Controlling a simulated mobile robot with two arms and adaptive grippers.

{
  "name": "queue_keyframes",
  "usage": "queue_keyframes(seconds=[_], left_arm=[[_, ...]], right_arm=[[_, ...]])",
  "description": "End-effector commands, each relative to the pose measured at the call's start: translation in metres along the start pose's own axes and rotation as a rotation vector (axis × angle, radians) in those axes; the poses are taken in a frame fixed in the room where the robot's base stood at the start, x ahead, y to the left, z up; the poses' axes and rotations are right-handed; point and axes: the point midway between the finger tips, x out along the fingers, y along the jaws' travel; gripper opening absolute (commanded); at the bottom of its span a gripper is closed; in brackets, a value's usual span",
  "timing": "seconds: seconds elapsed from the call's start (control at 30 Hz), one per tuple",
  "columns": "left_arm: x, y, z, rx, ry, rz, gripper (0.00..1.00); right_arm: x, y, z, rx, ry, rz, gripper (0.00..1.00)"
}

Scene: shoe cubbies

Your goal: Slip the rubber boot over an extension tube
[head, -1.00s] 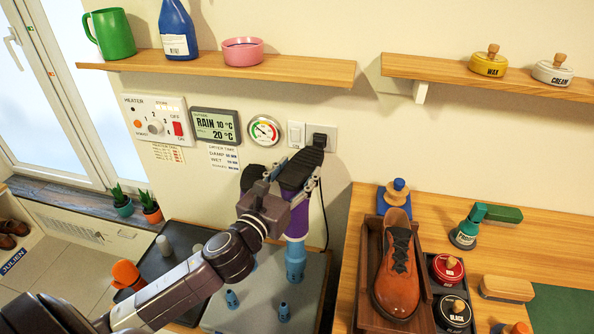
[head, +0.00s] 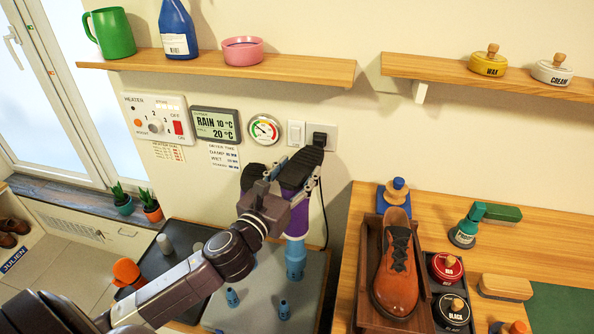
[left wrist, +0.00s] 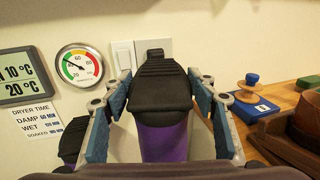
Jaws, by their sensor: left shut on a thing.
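A purple rubber boot (head: 298,218) with a black sole hangs upside down, sole up, over the dryer's grey top. My left gripper (head: 290,182) is shut on it near the foot; the left wrist view shows the fingers (left wrist: 163,105) on both sides of the boot (left wrist: 163,143). A blue extension tube (head: 295,262) stands directly below the boot's opening. The tube's upper end is hidden, so I cannot tell how far the boot is around it. A second dark-soled boot (left wrist: 71,152) shows left of the held one. My right gripper is out of view.
Two short blue nozzles (head: 232,298) stand on the grey dryer top (head: 262,285). The wall with the plug (head: 320,138) and gauge (head: 264,130) is close behind. A bench (head: 440,215) at right holds a brown shoe (head: 396,280) and polish tins. A shelf (head: 220,68) hangs above.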

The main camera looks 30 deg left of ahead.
Motion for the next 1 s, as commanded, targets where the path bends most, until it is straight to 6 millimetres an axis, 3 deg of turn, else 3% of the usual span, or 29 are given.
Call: queue_keyframes(seconds=[0.63, 1.0], left_arm=[[0.000, 0.000, 0.001, 0.001, -0.003, -0.001, 0.19], [0.000, 0.000, -0.008, 0.000, -0.003, -0.001, 0.19]], right_arm=[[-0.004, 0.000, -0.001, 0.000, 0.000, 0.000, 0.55], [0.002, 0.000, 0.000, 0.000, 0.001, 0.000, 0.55]])
